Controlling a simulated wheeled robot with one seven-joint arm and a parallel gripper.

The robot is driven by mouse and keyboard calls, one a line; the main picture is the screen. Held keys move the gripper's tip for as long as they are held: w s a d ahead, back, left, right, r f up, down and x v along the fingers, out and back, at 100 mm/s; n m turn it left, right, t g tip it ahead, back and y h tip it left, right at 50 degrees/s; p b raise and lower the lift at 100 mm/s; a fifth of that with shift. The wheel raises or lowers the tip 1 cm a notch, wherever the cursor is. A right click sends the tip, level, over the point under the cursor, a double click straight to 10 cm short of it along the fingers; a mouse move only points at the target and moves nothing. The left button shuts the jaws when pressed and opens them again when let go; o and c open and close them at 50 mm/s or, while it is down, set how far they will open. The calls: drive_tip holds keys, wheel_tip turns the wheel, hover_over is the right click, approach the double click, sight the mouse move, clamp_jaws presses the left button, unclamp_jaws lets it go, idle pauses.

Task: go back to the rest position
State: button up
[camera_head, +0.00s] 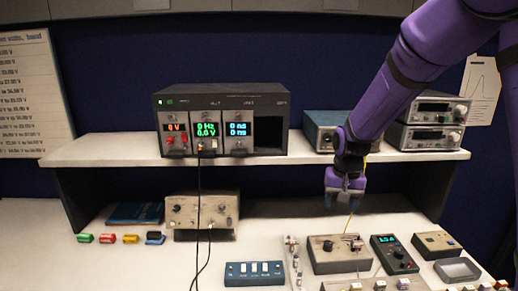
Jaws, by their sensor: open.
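My purple arm reaches down from the upper right. My gripper (344,201) points downward in front of the shelf, above a grey box with a dark knob (338,254) on the bench. Its jaws are small in the picture but look apart, with nothing seen between them.
The white shelf (105,149) carries a dark instrument rack (222,92) and stacked grey instruments (432,122). The bench's left front is clear.

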drive_tip(key=s+d+r+n+t, duration=0.15)
drive_tip(key=s+d+r, duration=0.25)
drive_tip(key=s+r, duration=0.95)
drive_tip(key=s+d+r+t, duration=0.1)
drive_tip(key=s+r, duration=0.2)
drive_tip(key=s, duration=0.4)
drive_tip(key=s+d+r+n+t, duration=0.1)
drive_tip(key=s+r+t, duration=0.1)
drive_tip(key=s, duration=0.5)
drive_tip(key=shift+r, duration=0.6)
